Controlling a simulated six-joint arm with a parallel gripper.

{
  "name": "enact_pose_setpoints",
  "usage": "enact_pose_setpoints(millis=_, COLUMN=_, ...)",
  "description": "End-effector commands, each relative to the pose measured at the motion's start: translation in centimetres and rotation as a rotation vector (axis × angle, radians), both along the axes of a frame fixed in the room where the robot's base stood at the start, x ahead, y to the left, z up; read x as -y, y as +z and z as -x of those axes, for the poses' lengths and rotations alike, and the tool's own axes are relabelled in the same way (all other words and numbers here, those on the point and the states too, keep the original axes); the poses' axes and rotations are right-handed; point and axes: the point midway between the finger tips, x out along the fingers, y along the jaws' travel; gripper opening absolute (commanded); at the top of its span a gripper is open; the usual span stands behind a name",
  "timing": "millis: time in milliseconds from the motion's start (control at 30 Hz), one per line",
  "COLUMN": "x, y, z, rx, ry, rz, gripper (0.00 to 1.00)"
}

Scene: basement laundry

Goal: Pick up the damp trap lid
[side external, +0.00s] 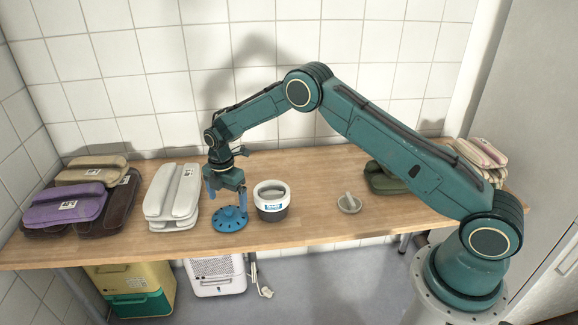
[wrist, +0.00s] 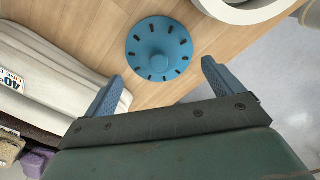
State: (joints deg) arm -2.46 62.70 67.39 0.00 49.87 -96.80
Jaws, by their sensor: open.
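A round blue lid (side external: 230,221) with dark slots around a central knob lies flat on the wooden table near its front edge. It also shows in the wrist view (wrist: 159,49), beyond my fingertips. I take it to be the damp trap lid. My gripper (side external: 226,200) is just above the lid in the side view, with its blue fingers pointing down. In the wrist view my gripper (wrist: 162,82) has its fingers wide apart, with nothing between them. A white and grey tub (side external: 271,208) with an open top stands just right of the lid.
A stack of folded white packs (side external: 172,200) lies close left of the lid. Purple (side external: 65,205), tan and brown packs lie further left. A small grey knobbed disc (side external: 349,204) is right of the tub. The wooden table (side external: 310,220) is bare between tub and disc.

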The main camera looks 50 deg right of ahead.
Motion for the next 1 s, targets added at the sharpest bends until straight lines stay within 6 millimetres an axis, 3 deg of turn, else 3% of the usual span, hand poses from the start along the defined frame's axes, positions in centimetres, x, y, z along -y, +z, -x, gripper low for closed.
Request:
enact_pose_setpoints(millis=433, x=0.0, y=-4.4, z=-0.2, rx=0.001, ry=0.000, rz=-0.001, gripper=0.92)
enact_pose_setpoints(millis=1000, x=0.0, y=-4.8, z=-0.2, rx=0.002, ry=0.001, rz=-0.001, gripper=0.92)
